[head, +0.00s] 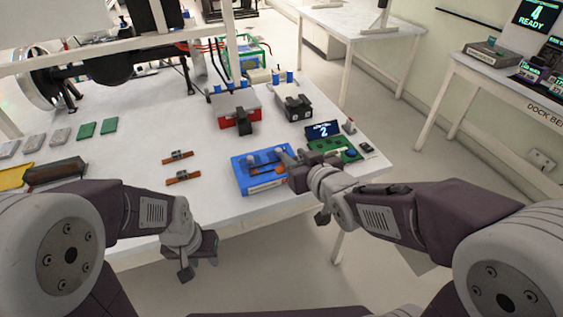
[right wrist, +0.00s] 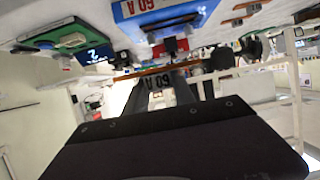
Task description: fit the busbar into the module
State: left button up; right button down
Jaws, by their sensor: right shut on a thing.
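The module (head: 243,180) is a blue block with a white label, near the table's front edge in the head view. My right gripper (head: 283,164) is at the module's right side, shut on the orange busbar (right wrist: 155,71). In the head view the busbar (head: 262,168) appears over the module's top; whether it touches or is seated is unclear. My left gripper (head: 198,262) hangs empty in front of the table edge; its finger gap is unclear.
Two more orange bars with dark middles (head: 178,156) (head: 183,177) lie left of the module. A green board (head: 345,154) and a small display showing 2 (head: 323,130) stand to its right. Behind are red (head: 243,97) and grey (head: 292,107) blocks with blue terminals.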

jog(key=shift+w+d+r, duration=0.1)
jog(key=shift+d+r, duration=0.1)
jog(key=shift+r, duration=0.3)
jog(key=shift+a+r, duration=0.15)
jog(key=shift+a, duration=0.55)
jog(key=w+a+f+b, duration=0.1)
jog(key=w+a+f, duration=0.2)
jog(key=w+f, duration=0.15)
send_over(268, 166)
notch_tip(268, 166, down, 3)
jog(key=shift+r, duration=0.2)
notch_tip(268, 166, down, 4)
jog(key=shift+r+b, duration=0.15)
jog(key=shift+b, duration=0.55)
pick_arm(q)
jog(key=shift+s+a+f, duration=0.1)
jog(key=shift+a+f, duration=0.2)
jog(key=shift+f, duration=0.35)
jog(key=shift+a+f, duration=0.25)
jog(key=shift+f, duration=0.35)
jog(key=shift+f, duration=0.1)
pick_arm(e)
jog(key=shift+f, duration=0.2)
